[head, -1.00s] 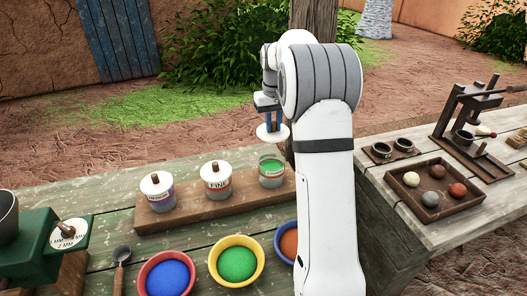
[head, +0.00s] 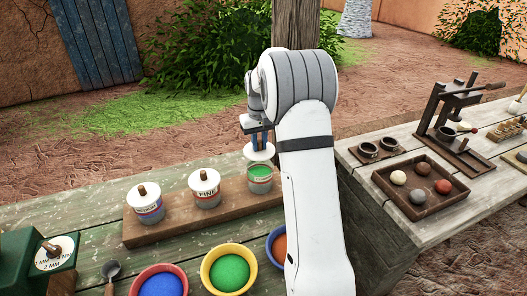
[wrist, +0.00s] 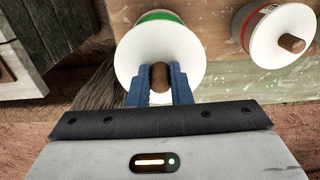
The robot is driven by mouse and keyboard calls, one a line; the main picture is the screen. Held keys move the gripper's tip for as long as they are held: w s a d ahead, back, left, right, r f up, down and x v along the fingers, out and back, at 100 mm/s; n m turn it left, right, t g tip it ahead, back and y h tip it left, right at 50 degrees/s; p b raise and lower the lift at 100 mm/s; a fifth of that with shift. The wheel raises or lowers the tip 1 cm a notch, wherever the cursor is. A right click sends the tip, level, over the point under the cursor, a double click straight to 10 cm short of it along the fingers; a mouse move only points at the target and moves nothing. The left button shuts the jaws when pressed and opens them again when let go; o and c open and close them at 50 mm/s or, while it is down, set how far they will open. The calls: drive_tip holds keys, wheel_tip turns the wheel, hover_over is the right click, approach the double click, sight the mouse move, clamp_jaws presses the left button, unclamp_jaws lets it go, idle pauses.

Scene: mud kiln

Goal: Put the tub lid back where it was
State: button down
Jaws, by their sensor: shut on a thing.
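My gripper (head: 260,139) is shut on the brown knob of the white round tub lid (head: 259,153). The lid hangs roughly level just above the right-hand tub (head: 260,183), which is open and shows green contents. In the wrist view the blue fingers (wrist: 160,82) flank the knob, and the lid (wrist: 135,58) covers most of the tub. A green edge of the tub (wrist: 158,15) shows past the lid's far side.
The tub stands on a wooden board (head: 135,232) beside the lidded FINE tub (head: 206,192) and another lidded tub (head: 148,208). Bowls of blue (head: 160,284), green (head: 229,271) and orange powder (head: 281,247) stand in front. A tray of balls (head: 408,205) sits on the right bench.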

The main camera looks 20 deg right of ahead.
sight(260, 150)
drive_tip(key=shift+f+p, duration=0.3)
drive_tip(key=shift+f, duration=1.65)
drive_tip(key=shift+s, duration=0.1)
drive_tip(key=shift+f+b, duration=0.4)
drive_tip(key=shift+f, duration=0.1)
drive_tip(key=shift+f, duration=0.1)
drive_tip(key=c, duration=1.3)
unclamp_jaws()
